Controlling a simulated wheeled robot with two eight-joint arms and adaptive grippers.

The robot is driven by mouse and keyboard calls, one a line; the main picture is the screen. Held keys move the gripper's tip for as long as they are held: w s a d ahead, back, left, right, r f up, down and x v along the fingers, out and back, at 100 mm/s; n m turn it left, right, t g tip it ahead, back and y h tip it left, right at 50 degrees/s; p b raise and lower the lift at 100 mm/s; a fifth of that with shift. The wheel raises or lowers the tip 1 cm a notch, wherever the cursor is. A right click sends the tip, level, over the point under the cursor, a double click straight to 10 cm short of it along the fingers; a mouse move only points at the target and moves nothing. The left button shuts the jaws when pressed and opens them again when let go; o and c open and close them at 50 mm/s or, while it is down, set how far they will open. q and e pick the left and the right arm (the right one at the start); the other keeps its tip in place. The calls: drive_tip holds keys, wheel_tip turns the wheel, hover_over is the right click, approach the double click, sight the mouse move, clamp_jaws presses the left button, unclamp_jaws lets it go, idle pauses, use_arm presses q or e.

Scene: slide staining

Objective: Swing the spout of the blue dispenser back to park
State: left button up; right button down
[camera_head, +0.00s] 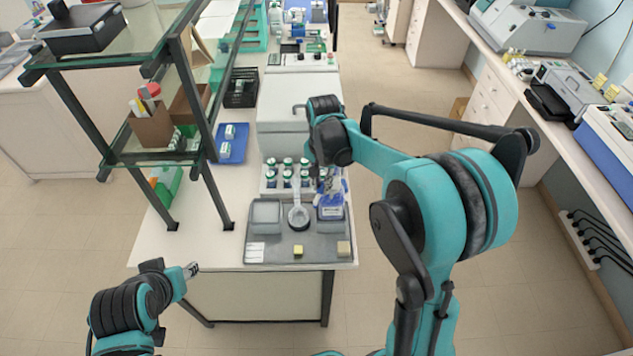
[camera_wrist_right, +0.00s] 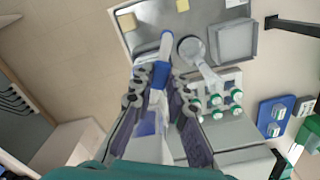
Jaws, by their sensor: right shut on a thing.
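The blue dispenser (camera_head: 331,207) is a clear bottle with blue contents and a pale label, standing at the right of the grey tray (camera_head: 257,235). My right gripper (camera_head: 326,178) is over its top, small and partly hidden by my arm. In the right wrist view my right gripper (camera_wrist_right: 163,78) is shut on the dispenser's spout, and a blue part with a whitish end (camera_wrist_right: 166,44) sticks out past the fingertips, over the tray. The bottle shows beneath, between the fingers. My left gripper (camera_head: 190,270) is off the bench's front left corner; its fingers are too small to judge.
A round dish with a pale upright piece (camera_head: 298,218) stands close left of the dispenser, beside a grey box (camera_head: 266,213). A yellow block (camera_head: 298,250) and a tan block (camera_head: 343,247) lie at the tray's front. Several green-capped bottles (camera_head: 287,172) stand behind. A glass-shelved rack (camera_head: 190,100) is left.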

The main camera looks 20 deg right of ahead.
drive_tip(key=shift+s+d+n+b, duration=0.15)
drive_tip(key=shift+s+d+n, duration=0.25)
drive_tip(key=shift+n, duration=0.55)
drive_tip(key=shift+s+d+n+b, duration=0.2)
drive_tip(key=shift+d+n, duration=0.45)
drive_tip(key=shift+n, duration=0.35)
drive_tip(key=shift+s+d+n+b, duration=0.15)
drive_tip(key=shift+s+d+n, duration=0.25)
drive_tip(key=shift+n, duration=0.55)
drive_tip(key=shift+w+d, duration=0.1)
drive_tip(key=shift+d, duration=0.05)
drive_tip(key=c, duration=1.5)
unclamp_jaws()
drive_tip(key=shift+r, duration=0.15)
wheel_tip(320, 180, up, 12)
drive_tip(key=shift+f, duration=0.1)
drive_tip(key=shift+f, duration=0.1)
